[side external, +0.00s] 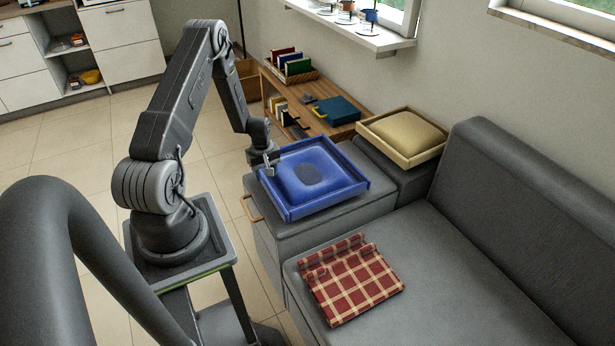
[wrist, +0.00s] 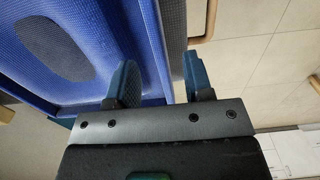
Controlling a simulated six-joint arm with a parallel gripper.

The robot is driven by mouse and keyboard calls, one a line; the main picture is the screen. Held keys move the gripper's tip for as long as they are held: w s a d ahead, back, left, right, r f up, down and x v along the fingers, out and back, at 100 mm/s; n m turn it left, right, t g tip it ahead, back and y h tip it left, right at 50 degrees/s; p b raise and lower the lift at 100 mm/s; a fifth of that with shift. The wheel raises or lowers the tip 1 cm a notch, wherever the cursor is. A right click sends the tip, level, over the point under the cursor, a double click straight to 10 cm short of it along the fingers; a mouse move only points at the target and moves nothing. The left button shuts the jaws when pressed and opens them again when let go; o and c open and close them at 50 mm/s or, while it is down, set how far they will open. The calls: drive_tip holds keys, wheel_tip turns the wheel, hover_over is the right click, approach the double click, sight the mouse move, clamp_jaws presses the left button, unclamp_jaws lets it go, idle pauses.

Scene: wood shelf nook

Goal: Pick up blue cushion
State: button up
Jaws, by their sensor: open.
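The blue cushion (side external: 290,187), with a dark oval patch in its middle, lies in a shallow blue tray (side external: 332,204) on a grey cabinet top. In the wrist view the cushion (wrist: 95,52) fills the upper left, beside the tray's wall (wrist: 152,45). My gripper (side external: 269,164) is open and empty at the tray's left corner. In the wrist view its fingers (wrist: 160,80) are apart. The left finger overlaps the tray, and the right one is over the cabinet edge and floor. I cannot tell whether they touch the tray wall.
A beige cushion (side external: 404,133) sits in a wooden tray behind right. A red plaid cloth (side external: 355,284) lies on the grey sofa (side external: 460,270) in front. A low wooden shelf (side external: 345,128) with books stands behind. The cabinet has a wooden handle (side external: 249,207). Tiled floor is clear at left.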

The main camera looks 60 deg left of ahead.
sight(267, 182)
drive_tip(key=shift+w+a+f, duration=0.1)
drive_tip(key=shift+f, duration=1.35)
drive_tip(key=shift+w+a+f, duration=0.1)
drive_tip(key=shift+f, duration=1.3)
clamp_jaws()
